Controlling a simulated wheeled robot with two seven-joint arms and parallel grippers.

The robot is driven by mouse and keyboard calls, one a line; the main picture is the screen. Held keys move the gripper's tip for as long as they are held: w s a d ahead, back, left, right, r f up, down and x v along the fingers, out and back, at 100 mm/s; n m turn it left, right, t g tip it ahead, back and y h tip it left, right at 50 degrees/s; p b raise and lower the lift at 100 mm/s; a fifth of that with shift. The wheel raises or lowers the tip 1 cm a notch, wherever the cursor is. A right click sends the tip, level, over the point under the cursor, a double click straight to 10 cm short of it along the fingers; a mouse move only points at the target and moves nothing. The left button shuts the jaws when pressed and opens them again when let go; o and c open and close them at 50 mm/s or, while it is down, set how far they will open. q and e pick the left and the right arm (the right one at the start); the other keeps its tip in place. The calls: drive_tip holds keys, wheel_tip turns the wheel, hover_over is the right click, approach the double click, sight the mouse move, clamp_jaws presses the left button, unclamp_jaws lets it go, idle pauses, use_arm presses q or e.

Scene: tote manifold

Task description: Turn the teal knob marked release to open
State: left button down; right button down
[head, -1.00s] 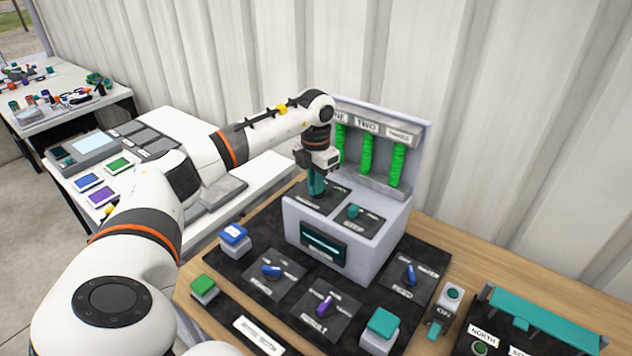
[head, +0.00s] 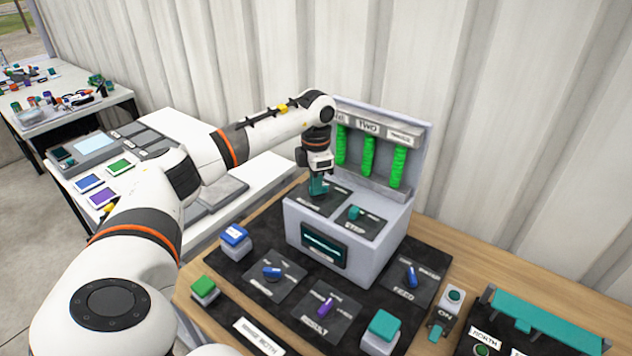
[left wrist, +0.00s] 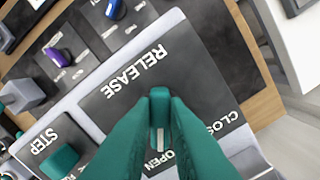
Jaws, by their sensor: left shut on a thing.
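The grey box (head: 330,238) on the bench carries the plate marked RELEASE (left wrist: 105,105) on its top left. My left gripper (head: 318,188) points down at this plate. In the left wrist view its teal fingers (left wrist: 160,98) are shut on the teal release knob (left wrist: 159,122), one on each side. The fingers hide most of the knob. A white mark on it points down the picture toward the OPEN label (left wrist: 158,166); the CLOSED label (left wrist: 222,121) is to the right. My right gripper is not in view.
A second teal knob marked STEP (head: 354,212) sits beside the release plate. Green columns (head: 367,156) stand on the back panel behind. Blue and purple knobs and several coloured buttons lie in front on the black mat (head: 300,328). A corrugated wall is close behind.

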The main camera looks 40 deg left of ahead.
use_arm(q)
drive_tip(key=c, duration=1.4)
unclamp_jaws()
drive_tip(key=shift+c, duration=0.2)
drive_tip(key=shift+r, duration=0.1)
drive_tip(key=shift+r, duration=0.35)
wheel_tip(320, 180, up, 11)
drive_tip(key=b, duration=0.2)
